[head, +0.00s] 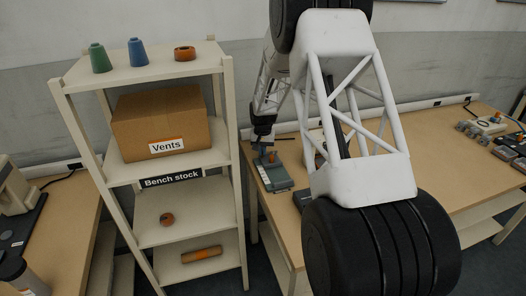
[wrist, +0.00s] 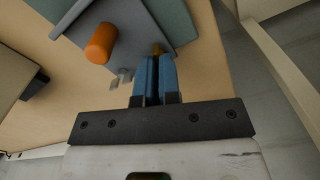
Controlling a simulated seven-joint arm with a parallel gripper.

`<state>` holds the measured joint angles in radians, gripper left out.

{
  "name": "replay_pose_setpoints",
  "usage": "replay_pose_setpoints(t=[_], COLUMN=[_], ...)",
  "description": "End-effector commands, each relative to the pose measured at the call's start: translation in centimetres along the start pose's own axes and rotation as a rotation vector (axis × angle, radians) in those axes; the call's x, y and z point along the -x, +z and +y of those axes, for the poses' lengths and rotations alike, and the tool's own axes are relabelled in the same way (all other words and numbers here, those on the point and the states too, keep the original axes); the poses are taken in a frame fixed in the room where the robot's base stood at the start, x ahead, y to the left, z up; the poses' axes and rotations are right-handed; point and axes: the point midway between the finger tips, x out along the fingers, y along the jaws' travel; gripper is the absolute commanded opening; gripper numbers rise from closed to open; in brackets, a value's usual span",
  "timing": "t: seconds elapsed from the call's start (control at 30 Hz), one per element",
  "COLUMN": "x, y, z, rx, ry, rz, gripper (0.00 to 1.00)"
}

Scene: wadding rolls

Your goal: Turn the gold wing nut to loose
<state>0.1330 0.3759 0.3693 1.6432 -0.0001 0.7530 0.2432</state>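A gold piece, which looks like the wing nut (wrist: 158,48), shows at the tips of my gripper's blue fingers in the wrist view. My gripper (wrist: 155,62) has its two fingers close together with a narrow gap, and they appear closed on that piece. Most of the nut is hidden by the fingers, so its turn angle cannot be told. The nut is at the edge of a grey-blue device (wrist: 185,25). In the head view the device (head: 274,178) sits on the wooden bench, with my gripper (head: 264,150) right above its far end.
An orange cylinder (wrist: 101,43) and a small silver fitting (wrist: 123,77) stick out beside the fingers. A shelf rack (head: 228,150) with a Vents box (head: 160,118) stands left of the bench. My white arm link hides part of the bench (head: 440,190).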

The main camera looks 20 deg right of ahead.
Motion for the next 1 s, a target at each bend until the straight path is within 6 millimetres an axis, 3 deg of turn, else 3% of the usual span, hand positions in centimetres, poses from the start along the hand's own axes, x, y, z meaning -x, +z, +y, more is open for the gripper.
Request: replay_pose_setpoints(t=[0.4,1.0], x=[0.03,0.07], y=[0.06,0.02], z=[-0.20,-0.23], rx=[0.302,0.377], ry=[0.000,0.000], rz=[0.000,0.001], gripper=[0.00,0.00])
